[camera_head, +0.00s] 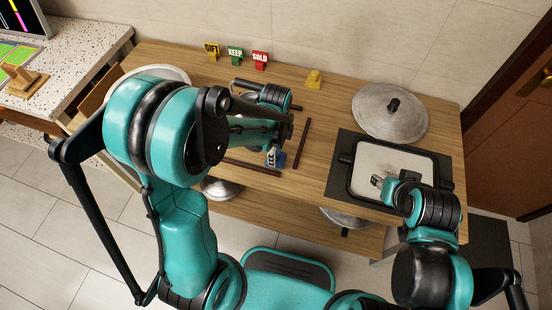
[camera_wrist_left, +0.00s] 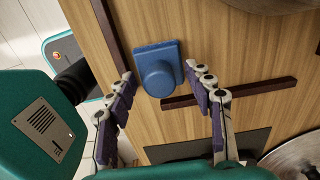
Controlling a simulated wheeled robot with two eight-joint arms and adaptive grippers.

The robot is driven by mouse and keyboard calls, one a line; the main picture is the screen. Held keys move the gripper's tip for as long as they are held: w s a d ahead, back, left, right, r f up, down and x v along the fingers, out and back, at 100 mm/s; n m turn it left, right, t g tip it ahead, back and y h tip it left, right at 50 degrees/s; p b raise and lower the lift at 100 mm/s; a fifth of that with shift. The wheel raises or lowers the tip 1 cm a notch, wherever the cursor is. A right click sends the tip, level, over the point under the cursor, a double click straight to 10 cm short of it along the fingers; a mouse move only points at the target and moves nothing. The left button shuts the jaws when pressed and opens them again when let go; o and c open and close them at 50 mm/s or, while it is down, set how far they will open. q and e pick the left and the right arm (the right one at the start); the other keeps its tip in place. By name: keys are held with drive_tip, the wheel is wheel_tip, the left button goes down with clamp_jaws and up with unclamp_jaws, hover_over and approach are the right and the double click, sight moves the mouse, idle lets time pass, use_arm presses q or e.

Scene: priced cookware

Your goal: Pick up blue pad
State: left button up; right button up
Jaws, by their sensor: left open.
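Dark strips (camera_head: 301,143) lie on the table around the pad. A square pan (camera_head: 398,160) on a dark mat (camera_head: 340,178) and a round lid (camera_head: 385,115) stand at the right. GIFT, KEEP (camera_head: 236,53) and SOLD signs and a yellow knobbed piece (camera_head: 314,80) line the back.

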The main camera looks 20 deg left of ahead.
sight(279, 154)
use_arm(q)
clamp_jaws()
drive_tip(key=shift+r, duration=0.1)
drive_tip(key=shift+r+p, duration=0.3)
drive_tip(key=shift+r, duration=0.25)
drive_tip(key=r, duration=0.1)
drive_tip(key=r+p, duration=0.1)
drive_tip(key=d+r+p, duration=0.1)
drive_tip(key=r, duration=0.1)
drive_tip(key=shift+s, duration=0.35)
drive_tip(key=s+d+r+p, duration=0.3)
drive_tip(key=s+d+r, duration=0.2)
drive_tip(key=d, duration=0.3)
drive_tip(key=shift+s+d+r, duration=0.3)
drive_tip(key=shift+d+r, duration=0.1)
